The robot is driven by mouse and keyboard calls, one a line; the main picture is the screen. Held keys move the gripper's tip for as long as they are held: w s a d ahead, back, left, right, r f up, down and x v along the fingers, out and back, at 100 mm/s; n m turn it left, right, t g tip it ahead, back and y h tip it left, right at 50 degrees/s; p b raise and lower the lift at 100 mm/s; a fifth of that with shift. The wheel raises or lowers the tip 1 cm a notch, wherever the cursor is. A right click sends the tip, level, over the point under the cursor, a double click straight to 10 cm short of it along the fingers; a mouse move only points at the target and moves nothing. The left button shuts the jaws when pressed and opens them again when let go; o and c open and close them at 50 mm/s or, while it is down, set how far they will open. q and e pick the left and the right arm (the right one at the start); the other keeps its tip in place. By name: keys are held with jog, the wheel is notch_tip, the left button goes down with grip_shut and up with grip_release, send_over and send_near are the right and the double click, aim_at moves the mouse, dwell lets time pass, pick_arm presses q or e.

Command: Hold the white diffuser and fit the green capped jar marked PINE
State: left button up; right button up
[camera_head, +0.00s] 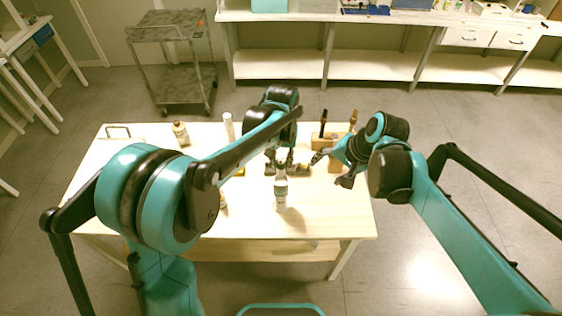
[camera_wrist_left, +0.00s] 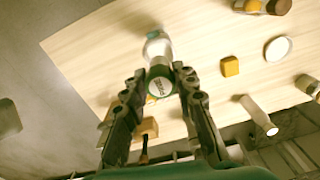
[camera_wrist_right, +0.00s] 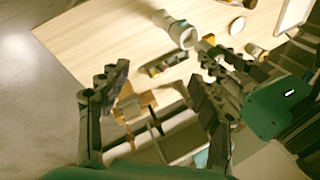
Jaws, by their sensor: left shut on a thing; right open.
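My left gripper (camera_wrist_left: 158,80) is shut on the green capped jar (camera_wrist_left: 159,86), near the front middle of the table. Its green end bears white lettering, too small to read. A pale body shows beyond it, and it looks whitish in the head view (camera_head: 281,190). I cannot tell whether it touches the table. My right gripper (camera_wrist_right: 158,95) is open and empty, to the right of the held jar.
A wooden holder with brushes (camera_head: 324,142) stands at the back right. An amber bottle (camera_head: 181,133) stands at the back left. A yellow block (camera_wrist_left: 230,67) and a white round lid (camera_wrist_left: 278,48) lie left of the jar. The table's (camera_head: 335,215) front right is clear.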

jog(key=w+a+f+m+g+y, duration=0.3)
jog(key=w+f+m+y, duration=0.15)
jog(key=w+f, duration=0.6)
jog(key=m+g+y, duration=0.4)
send_near(284, 201)
jog(key=shift+h, duration=0.25)
jog(key=w+f, duration=0.2)
jog(key=f, duration=0.1)
jog(key=shift+w+a, duration=0.1)
jog(key=shift+w, duration=0.25)
jog(key=shift+s+a+f, duration=0.15)
jog(key=shift+s+f, duration=0.05)
jog(key=shift+f, duration=0.25)
jog(key=x, duration=0.9)
jog(key=shift+s+a+f, duration=0.1)
jog(key=shift+a, duration=0.25)
jog(key=shift+c, duration=0.3)
jog(key=c, duration=0.7)
jog(key=shift+c, duration=0.2)
